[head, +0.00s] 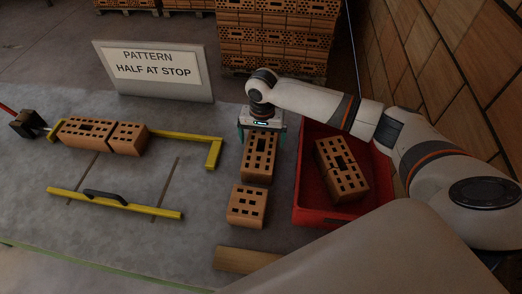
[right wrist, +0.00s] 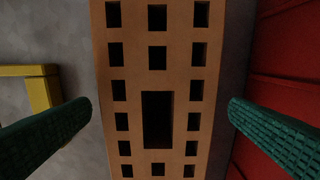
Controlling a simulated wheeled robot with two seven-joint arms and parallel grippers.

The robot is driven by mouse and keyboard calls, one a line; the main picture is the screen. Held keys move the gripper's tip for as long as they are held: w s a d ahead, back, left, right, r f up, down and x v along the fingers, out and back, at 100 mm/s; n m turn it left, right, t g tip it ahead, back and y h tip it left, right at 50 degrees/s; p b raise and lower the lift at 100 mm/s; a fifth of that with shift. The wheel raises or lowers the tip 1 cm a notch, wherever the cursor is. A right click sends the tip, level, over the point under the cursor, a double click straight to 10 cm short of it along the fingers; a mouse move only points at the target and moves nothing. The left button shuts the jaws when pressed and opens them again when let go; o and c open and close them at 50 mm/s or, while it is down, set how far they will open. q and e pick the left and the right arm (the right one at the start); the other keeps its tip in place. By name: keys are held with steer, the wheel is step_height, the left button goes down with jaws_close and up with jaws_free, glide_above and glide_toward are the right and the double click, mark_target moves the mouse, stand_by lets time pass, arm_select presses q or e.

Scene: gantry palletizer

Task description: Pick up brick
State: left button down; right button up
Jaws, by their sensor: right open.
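A long perforated orange brick (head: 258,158) lies on the grey table, left of the red crate. My right gripper (head: 261,136) is over its far part. In the right wrist view the brick (right wrist: 157,65) lies between the two green fingers (right wrist: 160,113), with a gap on both sides. The gripper is open and holds nothing. A shorter half brick (head: 247,204) lies just in front of that brick. A full brick (head: 85,133) and a half brick (head: 129,138) lie end to end by the yellow frame at the left. My left gripper is not in view.
The red crate (head: 314,215) holds bricks (head: 341,168). A yellow angled stop (head: 213,153) and a yellow bar (head: 115,203) with a black handle lie on the table (head: 205,205). A sign (head: 155,72) reads "PATTERN HALF AT STOP". Brick stacks (head: 272,35) stand behind.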

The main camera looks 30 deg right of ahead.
mark_target(261, 144)
steer(key=f, duration=0.3)
steer(key=shift+s+a+f, duration=0.35)
steer(key=shift+f, duration=0.7)
steer(key=c, duration=1.6)
steer(key=shift+w+r, duration=0.15)
steer(key=shift+r, duration=0.05)
steer(key=shift+c, duration=0.4)
